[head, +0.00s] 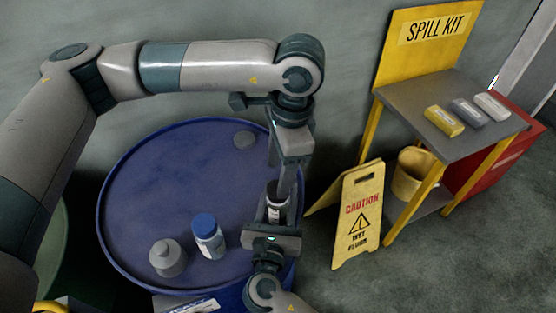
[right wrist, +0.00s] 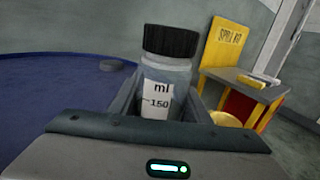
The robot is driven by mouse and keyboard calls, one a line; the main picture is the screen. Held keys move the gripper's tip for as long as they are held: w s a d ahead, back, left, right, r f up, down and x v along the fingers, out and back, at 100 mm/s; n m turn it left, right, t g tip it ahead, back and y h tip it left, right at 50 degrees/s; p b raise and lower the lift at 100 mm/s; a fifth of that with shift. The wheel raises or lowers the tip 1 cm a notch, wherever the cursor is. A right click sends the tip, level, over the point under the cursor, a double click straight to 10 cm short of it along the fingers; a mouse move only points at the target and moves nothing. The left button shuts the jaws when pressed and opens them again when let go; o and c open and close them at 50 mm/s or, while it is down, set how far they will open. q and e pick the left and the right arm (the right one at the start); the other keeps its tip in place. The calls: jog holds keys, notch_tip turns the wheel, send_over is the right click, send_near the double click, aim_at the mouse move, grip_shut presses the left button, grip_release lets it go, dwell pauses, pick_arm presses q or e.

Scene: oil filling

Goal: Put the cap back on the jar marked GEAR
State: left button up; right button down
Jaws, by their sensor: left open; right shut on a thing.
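A clear jar with a black cap (right wrist: 171,41) stands between the fingers of my right gripper (right wrist: 160,110) in the right wrist view. The cap sits on the jar's top. Its white label (right wrist: 158,100) reads "ml" and "150"; no GEAR marking shows. In the head view this jar (head: 276,208) is upright near the right edge of the drum top, with my right gripper (head: 275,216) shut on it from below in the picture. My left gripper (head: 287,178) points down, open, close to the jar's top; its fingertips are partly hidden.
The blue drum (head: 150,190) carries a blue-capped jar (head: 207,236), a grey container (head: 167,258) and a small grey disc (head: 244,139). A caution sign (head: 358,215) and a spill-kit table (head: 410,98) stand to the right. The drum's middle is clear.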

pick_arm(q)
jog(key=n, duration=0.6)
jog(key=shift+r+n, duration=0.2)
jog(key=shift+n, duration=0.2)
jog(key=n, duration=0.6)
jog(key=shift+r, duration=0.15)
jog(key=n, duration=0.7)
jog(key=shift+r+h, duration=0.2)
jog(key=shift+h, duration=0.1)
jog(key=n, duration=0.6)
jog(key=shift+r, duration=0.2)
jog(key=n, duration=0.6)
jog(key=shift+r, duration=0.2)
jog(key=n, duration=0.6)
jog(key=shift+r, duration=0.15)
jog(key=n, duration=0.6)
jog(key=shift+a+r+h, duration=0.1)
jog(key=shift+r+h, duration=0.1)
jog(key=shift+h, duration=0.1)
jog(key=n, duration=0.7)
jog(key=shift+r, duration=0.2)
